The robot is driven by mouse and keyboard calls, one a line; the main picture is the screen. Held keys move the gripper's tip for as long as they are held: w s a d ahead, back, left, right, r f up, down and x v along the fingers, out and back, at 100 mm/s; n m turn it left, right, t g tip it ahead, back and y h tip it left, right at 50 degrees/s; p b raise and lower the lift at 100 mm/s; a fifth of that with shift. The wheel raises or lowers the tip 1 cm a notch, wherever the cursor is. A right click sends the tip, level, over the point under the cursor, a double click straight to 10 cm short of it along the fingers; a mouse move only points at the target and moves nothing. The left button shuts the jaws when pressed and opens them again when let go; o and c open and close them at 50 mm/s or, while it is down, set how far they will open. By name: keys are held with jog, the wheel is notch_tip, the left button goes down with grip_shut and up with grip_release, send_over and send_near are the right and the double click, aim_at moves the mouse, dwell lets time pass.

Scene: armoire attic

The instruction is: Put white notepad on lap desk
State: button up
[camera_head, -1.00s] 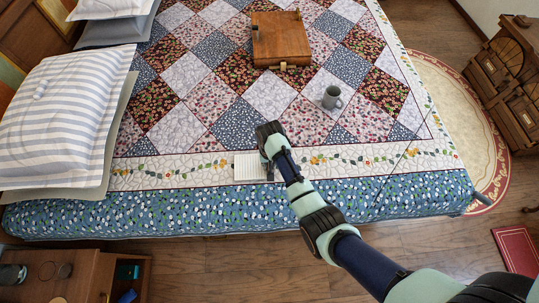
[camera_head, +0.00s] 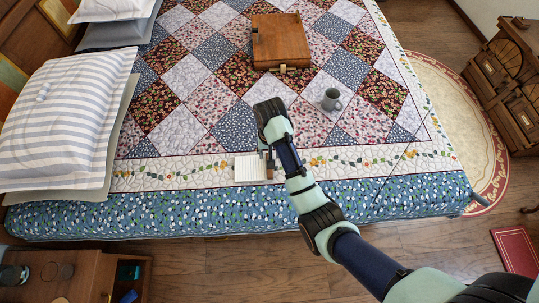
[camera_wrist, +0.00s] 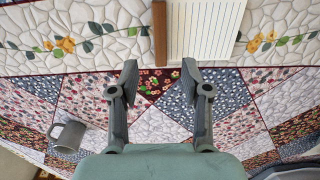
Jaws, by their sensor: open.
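The white notepad (camera_head: 249,169) is a lined pad with a brown strip along one side. It lies on the pale border of the quilt near the bed's front edge. In the wrist view the notepad (camera_wrist: 205,30) is at the top, beyond the fingertips. My gripper (camera_wrist: 158,75) is open and empty, with bare quilt between its fingers. In the head view my gripper (camera_head: 268,155) hangs over the quilt beside the notepad's right end and hides part of it. The lap desk (camera_head: 281,40) is a brown wooden box, closed, lying farther back on the bed.
A grey mug (camera_head: 331,99) stands on the quilt right of my arm and below the lap desk; it also shows in the wrist view (camera_wrist: 68,137). Striped pillows (camera_head: 65,115) lie at the left. Quilt between notepad and lap desk is clear.

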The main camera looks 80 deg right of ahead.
jog(key=shift+r, duration=0.55)
jog(key=w+a+r+n+t+h, duration=0.2)
jog(key=w+a+r+n+t, duration=0.15)
jog(key=w+a, duration=0.5)
jog(key=w+a+r+n+t+h, duration=0.1)
jog(key=w+a+r+n+t, duration=0.1)
jog(key=w+a+r+n, duration=0.45)
jog(key=w+a+r+n+t+y, duration=0.1)
jog(key=a+r, duration=0.3)
jog(key=a, duration=0.4)
jog(key=w+a+r+n+t+y, duration=0.1)
jog(key=a+r+n+t, duration=0.1)
jog(key=a+r, duration=0.3)
jog(key=w+a+r+n+t+y, duration=0.1)
jog(key=a+r+t, duration=0.3)
jog(key=a, duration=0.8)
jog(key=shift+w+r+n, duration=0.4)
jog(key=shift+r+n, duration=0.2)
jog(key=shift+n, duration=0.2)
jog(key=shift+o, duration=0.5)
jog(key=shift+a+r, duration=0.1)
jog(key=shift+a, duration=0.05)
